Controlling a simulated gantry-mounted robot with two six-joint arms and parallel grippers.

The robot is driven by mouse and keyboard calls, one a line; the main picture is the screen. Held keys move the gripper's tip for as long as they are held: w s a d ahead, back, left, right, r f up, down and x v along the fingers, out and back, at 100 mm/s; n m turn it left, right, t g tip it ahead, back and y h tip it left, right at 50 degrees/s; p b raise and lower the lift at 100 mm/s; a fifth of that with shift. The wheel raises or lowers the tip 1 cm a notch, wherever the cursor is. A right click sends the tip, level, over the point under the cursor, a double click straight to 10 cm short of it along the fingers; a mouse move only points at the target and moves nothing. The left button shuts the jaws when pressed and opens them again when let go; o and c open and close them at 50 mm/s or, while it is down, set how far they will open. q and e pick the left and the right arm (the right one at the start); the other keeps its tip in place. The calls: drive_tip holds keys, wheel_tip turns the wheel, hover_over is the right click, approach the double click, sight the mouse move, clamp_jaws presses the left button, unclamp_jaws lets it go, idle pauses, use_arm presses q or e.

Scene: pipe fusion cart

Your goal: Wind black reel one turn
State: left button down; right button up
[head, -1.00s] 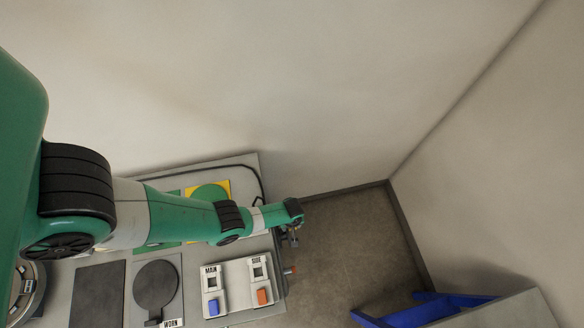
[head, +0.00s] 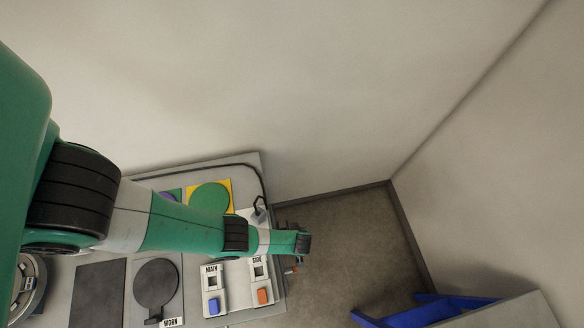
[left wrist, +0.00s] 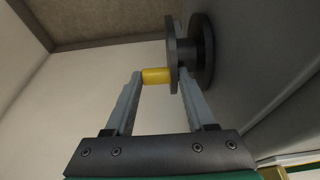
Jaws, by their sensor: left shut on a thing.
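The black reel (left wrist: 203,48) shows in the left wrist view, with two dark round flanges on a thinner core, beside a grey panel. A yellow handle (left wrist: 155,76) sticks out from its near flange. My left gripper (left wrist: 160,74) is shut on the handle, with one finger at its free end and the other by the flange. In the head view my left arm reaches across the cart (head: 275,170) to its right edge. The fingers and the reel cannot be made out there. My right gripper is not in view.
The cart top holds a MAIN switch (head: 214,290) with a blue lever and a SIDE switch (head: 262,281) with an orange lever. A dark round plate (head: 156,285), a green disc (head: 210,196) and a black cable lie there. Floor right of the cart is clear up to a blue frame (head: 420,311).

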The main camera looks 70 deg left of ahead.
use_arm(q)
drive_tip(key=shift+w+d+f+t+y+b, duration=0.15)
drive_tip(key=shift+d+y+b, duration=0.3)
drive_tip(key=shift+y+b, duration=0.4)
drive_tip(key=shift+w+d+f+t+y+b, duration=0.15)
drive_tip(key=shift+d+y+b, duration=0.3)
drive_tip(key=shift+y+b, duration=0.35)
drive_tip(key=shift+s+r, duration=0.1)
drive_tip(key=c, duration=0.5)
unclamp_jaws()
drive_tip(key=shift+o, duration=0.4)
drive_tip(key=shift+a, duration=0.1)
